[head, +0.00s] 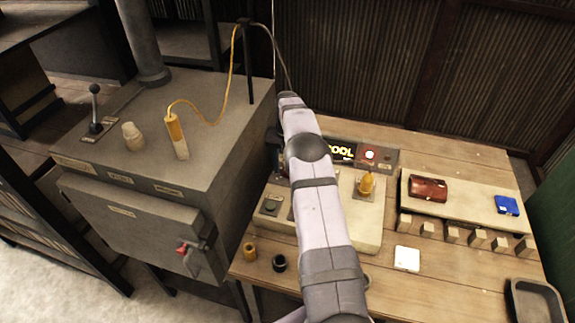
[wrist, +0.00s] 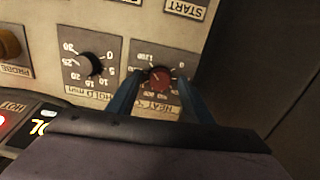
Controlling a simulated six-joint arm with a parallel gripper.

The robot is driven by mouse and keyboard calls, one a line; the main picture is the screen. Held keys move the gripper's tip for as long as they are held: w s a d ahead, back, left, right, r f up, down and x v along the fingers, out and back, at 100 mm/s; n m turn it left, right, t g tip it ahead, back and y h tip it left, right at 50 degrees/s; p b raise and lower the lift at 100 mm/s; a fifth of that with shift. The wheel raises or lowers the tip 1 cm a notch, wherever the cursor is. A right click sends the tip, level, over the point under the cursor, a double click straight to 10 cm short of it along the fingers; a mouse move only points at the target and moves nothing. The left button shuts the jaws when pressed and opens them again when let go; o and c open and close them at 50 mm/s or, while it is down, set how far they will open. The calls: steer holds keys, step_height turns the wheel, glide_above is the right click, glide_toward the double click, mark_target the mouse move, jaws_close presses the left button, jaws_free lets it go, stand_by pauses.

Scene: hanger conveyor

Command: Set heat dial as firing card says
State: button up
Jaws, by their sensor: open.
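The heat dial (wrist: 159,79) is a round red knob on a dark scale plate in the wrist view, labelled HEAT, with numbers around it. My gripper (wrist: 157,84) is open. Its two blue fingers stand on either side of the red knob; I cannot tell whether they touch it. The knob's exact setting is too small to read. In the head view my arm hides the dial and my fingertips. A small white square (head: 407,258) lies on the bench in the head view; no writing shows, so I cannot tell if it is the firing card.
Left of the heat dial is a black HOLD min dial (wrist: 95,66). An orange PROBE knob (wrist: 9,42) and a lit display (wrist: 42,126) are further left. In the head view, a grey kiln (head: 140,210) stands left of the wooden bench (head: 455,282).

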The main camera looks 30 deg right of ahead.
steer(key=shift+c, duration=0.5)
steer(key=c, duration=1)
steer(key=shift+o, duration=0.2)
steer(key=shift+f+n+b, duration=0.1)
steer(key=shift+n+b, duration=0.2)
steer(key=shift+n, duration=0.1)
steer(key=shift+n+b, duration=0.55)
steer(key=shift+n, duration=0.65)
steer(key=shift+n+b, duration=0.35)
steer(key=shift+n, duration=1.65)
steer(key=o, duration=1.1)
steer(key=shift+c, duration=0.2)
